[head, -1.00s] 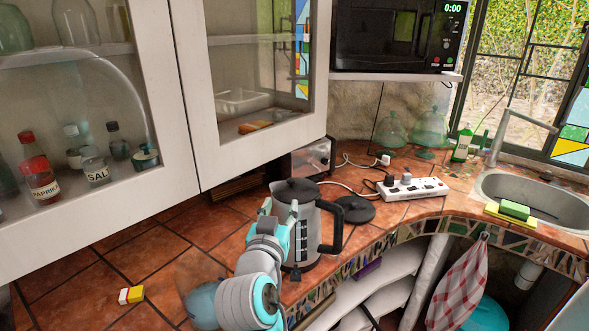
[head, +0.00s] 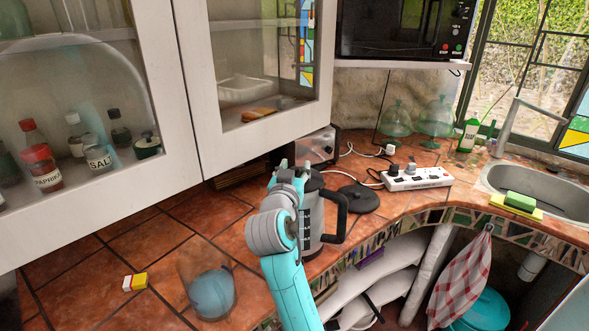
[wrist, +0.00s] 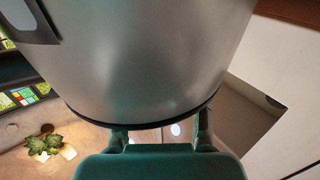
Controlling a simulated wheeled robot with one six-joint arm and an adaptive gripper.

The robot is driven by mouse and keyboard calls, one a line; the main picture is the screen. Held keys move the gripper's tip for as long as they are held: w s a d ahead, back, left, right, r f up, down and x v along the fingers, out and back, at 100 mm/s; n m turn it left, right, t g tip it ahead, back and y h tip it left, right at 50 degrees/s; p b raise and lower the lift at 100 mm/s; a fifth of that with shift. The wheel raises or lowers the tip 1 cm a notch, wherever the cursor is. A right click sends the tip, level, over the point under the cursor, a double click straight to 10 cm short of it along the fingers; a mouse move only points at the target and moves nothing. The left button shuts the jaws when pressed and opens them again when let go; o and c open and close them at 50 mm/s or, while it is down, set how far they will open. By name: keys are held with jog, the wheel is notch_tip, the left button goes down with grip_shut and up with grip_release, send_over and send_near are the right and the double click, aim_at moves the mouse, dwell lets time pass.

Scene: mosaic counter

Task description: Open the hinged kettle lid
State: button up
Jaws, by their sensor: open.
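The grey metal kettle (head: 311,240) stands on the tiled counter, with its black handle (head: 341,218) to the right. My wrist and gripper (head: 283,170) cover its upper left and most of its dark lid (head: 314,182). The lid looks closed, but too little shows to be sure. In the wrist view the kettle body (wrist: 160,60) fills the upper middle. My gripper (wrist: 160,133) is open there, its two fingertips apart at the kettle's dark rim, with nothing seen held between them. I cannot tell whether they touch it.
A round black base (head: 358,198) and a white power strip (head: 417,178) lie right of the kettle. A cabinet (head: 195,120) overhangs the counter at left. A toaster (head: 318,146) stands behind.

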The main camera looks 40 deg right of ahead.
grip_shut()
